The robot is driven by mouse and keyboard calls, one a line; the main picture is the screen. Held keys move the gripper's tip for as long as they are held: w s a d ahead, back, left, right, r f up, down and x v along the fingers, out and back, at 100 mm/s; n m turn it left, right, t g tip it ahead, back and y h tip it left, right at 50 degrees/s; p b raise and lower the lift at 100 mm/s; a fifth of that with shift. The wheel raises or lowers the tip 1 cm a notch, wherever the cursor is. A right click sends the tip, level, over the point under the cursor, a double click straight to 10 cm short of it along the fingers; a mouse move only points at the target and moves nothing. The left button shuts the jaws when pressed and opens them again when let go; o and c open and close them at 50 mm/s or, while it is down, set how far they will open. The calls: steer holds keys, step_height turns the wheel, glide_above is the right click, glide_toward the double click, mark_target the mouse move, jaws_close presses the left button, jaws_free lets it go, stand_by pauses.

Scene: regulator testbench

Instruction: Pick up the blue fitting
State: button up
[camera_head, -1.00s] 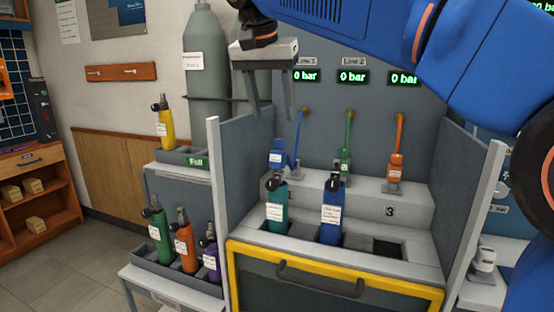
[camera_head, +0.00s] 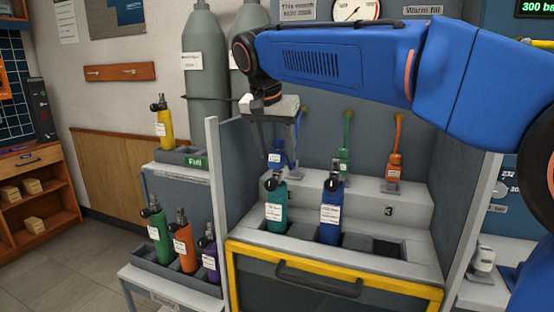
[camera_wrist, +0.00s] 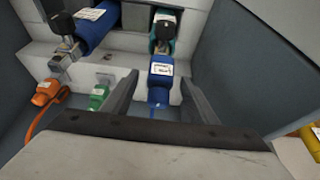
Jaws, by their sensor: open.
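The blue fitting (camera_head: 276,158) sits on the grey ledge at the left station, behind the teal cylinder. It carries a white label and has a blue hose. My gripper (camera_head: 279,147) is open and pointing down over it, its fingers overlapping the fitting's area in the head view. In the wrist view the blue fitting (camera_wrist: 159,82) lies between the two open fingers (camera_wrist: 160,76) in the picture, with visible gaps on both sides. Whether the fingertips are level with it is hard to tell.
The teal cylinder (camera_head: 276,207) and blue cylinder (camera_head: 331,212) stand in front in the bench slots. Green (camera_head: 344,162) and orange (camera_head: 395,168) fittings are to the right. A grey side panel (camera_head: 229,180) rises close on the left. The yellow-framed door (camera_head: 330,280) is in front.

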steer(key=shift+w+f, duration=0.1)
steer(key=shift+f, duration=0.3)
steer(key=c, duration=1.3)
steer(key=shift+c, duration=0.2)
steer(key=shift+r, duration=0.15)
step_height(320, 180, up, 10)
steer(key=shift+f, duration=0.1)
steer(key=shift+w, duration=0.1)
